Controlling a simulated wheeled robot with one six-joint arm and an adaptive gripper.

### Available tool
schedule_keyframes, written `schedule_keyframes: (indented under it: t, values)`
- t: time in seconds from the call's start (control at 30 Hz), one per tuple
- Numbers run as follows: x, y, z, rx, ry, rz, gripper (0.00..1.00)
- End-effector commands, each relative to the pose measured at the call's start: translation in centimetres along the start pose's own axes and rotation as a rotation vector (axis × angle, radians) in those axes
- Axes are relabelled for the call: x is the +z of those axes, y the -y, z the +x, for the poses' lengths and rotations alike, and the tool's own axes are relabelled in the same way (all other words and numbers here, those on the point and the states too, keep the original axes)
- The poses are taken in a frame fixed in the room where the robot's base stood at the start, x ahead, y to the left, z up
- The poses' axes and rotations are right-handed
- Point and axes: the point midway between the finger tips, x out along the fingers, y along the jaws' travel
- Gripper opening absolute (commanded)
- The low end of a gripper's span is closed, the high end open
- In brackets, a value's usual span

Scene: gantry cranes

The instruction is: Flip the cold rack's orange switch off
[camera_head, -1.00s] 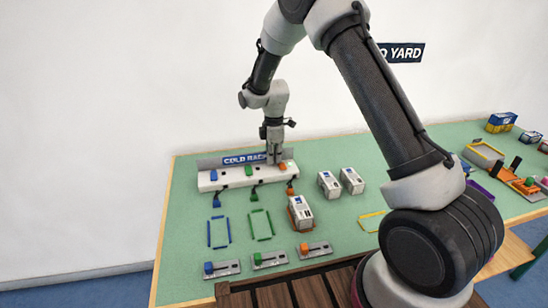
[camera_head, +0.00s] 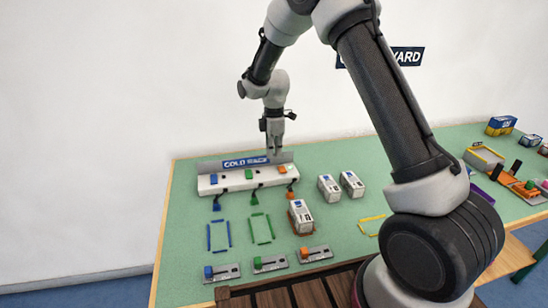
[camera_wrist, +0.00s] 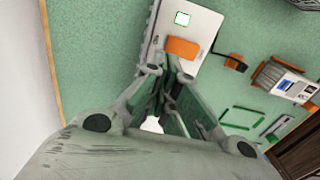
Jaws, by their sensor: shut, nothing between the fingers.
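The cold rack (camera_head: 228,185) is a long white box with blue, green and orange switches on top. It stands on the green table below a "COLD RACK" sign (camera_head: 245,161). The orange switch (camera_head: 283,169) is at its right end and also shows in the wrist view (camera_wrist: 182,47). My gripper (camera_head: 277,155) is shut and empty, pointing down just behind and above the orange switch. In the wrist view its fingers (camera_wrist: 163,82) end near the switch; contact cannot be told.
Blue, green and orange plugs hang in front of the rack. A white container (camera_head: 301,216) stands on an orange-brown base, with two more (camera_head: 340,186) to the right. Blue (camera_head: 219,236) and green outlines lie in front. Several small lever plates (camera_head: 270,263) line the front edge.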

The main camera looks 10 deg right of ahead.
Motion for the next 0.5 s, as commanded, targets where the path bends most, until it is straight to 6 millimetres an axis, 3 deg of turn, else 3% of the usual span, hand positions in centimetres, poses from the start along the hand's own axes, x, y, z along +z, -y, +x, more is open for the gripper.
schedule_keyframes:
  t: [0.3,0.5]
  values:
    - [0.0,-0.1,-6.8,0.004,-0.001,0.000,0.00]
    - [0.0,0.0,-9.0,0.001,0.000,0.000,0.00]
